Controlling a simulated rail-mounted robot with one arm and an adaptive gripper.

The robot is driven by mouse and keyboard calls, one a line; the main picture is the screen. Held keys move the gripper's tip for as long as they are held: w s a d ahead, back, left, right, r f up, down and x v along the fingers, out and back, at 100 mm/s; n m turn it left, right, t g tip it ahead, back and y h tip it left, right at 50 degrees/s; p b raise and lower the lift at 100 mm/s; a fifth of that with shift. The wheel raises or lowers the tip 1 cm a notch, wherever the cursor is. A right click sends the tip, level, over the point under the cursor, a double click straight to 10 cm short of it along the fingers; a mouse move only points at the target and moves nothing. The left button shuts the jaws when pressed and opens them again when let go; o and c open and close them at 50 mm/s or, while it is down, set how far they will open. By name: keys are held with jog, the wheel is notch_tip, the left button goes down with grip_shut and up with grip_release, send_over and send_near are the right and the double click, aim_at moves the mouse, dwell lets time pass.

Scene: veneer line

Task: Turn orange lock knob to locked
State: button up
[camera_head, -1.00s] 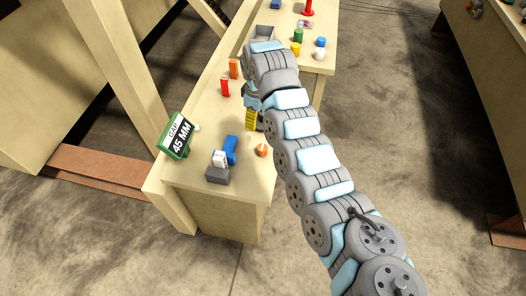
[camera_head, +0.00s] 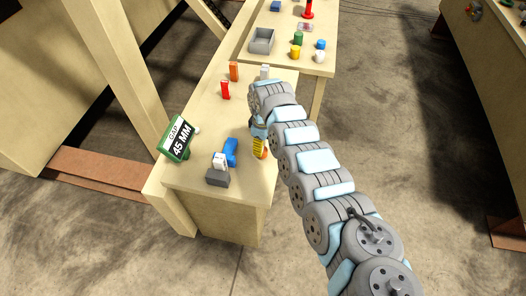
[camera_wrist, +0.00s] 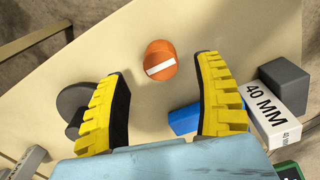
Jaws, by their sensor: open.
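The orange lock knob (camera_wrist: 160,59) is a round disc with a white bar across its face, on the pale table top. In the wrist view it lies just beyond and between the tips of my yellow-padded fingers, with no visible contact. The bar runs slightly tilted, close to crosswise in that view. My gripper (camera_wrist: 161,70) is open and empty. In the head view my gripper (camera_head: 259,143) is over the knob (camera_head: 264,155) and hides most of it.
A blue block (camera_head: 230,152), a grey block (camera_head: 217,178) with a white piece, and a green "CAP 45 MM" sign (camera_head: 176,139) stand left of the knob. Red (camera_head: 225,90) and orange (camera_head: 234,71) pieces stand farther back. A dark round object (camera_wrist: 76,103) lies beside my left finger.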

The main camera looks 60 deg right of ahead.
jog(key=shift+f+b, duration=0.35)
jog(key=shift+f, duration=2.05)
jog(key=c, duration=1.2)
